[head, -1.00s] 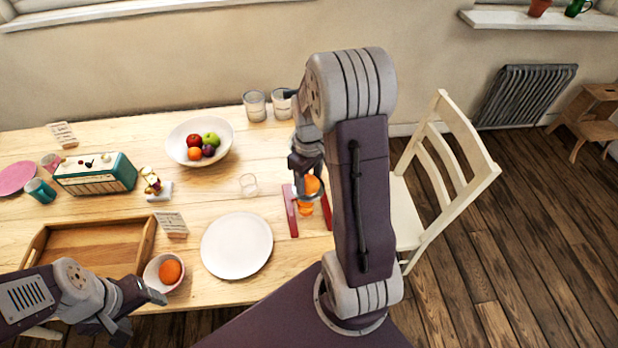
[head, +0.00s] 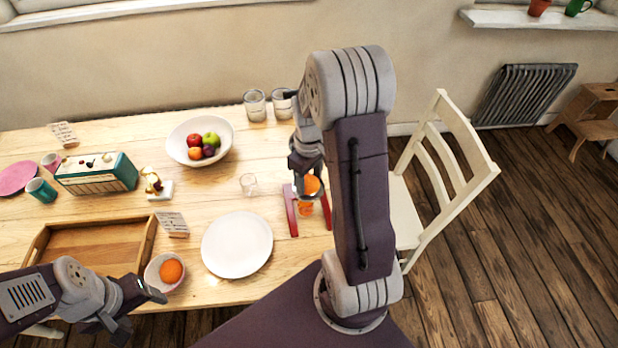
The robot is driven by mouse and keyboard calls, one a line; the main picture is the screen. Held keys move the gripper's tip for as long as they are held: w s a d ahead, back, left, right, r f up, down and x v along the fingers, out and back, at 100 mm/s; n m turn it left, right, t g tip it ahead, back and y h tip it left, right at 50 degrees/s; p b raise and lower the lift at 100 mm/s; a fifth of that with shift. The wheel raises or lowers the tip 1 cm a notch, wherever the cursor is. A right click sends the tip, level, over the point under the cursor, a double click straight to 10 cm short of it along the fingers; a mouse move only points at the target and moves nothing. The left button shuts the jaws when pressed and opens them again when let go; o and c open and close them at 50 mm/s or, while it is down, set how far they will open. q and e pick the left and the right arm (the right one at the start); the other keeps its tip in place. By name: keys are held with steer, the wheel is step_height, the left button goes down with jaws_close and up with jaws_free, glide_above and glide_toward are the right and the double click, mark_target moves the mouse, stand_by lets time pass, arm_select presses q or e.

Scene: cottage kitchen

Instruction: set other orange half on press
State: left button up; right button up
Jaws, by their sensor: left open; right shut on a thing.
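The press (head: 291,212) has red uprights and stands on the table to the right of the white plate. My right gripper (head: 308,183) points down over the press and is shut on an orange half (head: 313,184). More orange (head: 306,209) shows just below it, within the press; whether the two touch I cannot tell. My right arm hides part of the press's right side. My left gripper (head: 138,305) is open and empty at the front edge of the table, beside a small white bowl (head: 156,284) with an orange thing (head: 171,271) in it.
A white plate (head: 237,245) and a clear glass (head: 248,183) lie left of the press. A wooden tray (head: 88,245), a teal radio (head: 97,174) and a fruit bowl (head: 178,148) are further left and back. A white chair (head: 437,185) stands at the right.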

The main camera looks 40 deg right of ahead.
mark_target(309, 179)
steer(key=shift+f+b, duration=0.4)
steer(key=shift+f, duration=0.25)
steer(key=o, duration=0.6)
steer(key=shift+w+r+p, duration=0.1)
steer(key=shift+r+p, duration=0.65)
step_height(309, 179, up, 3)
steer(key=shift+f+p, duration=0.15)
steer(key=shift+p, duration=1.1)
step_height(309, 179, up, 7)
steer(key=p, duration=0.6)
steer(key=shift+p, duration=0.3)
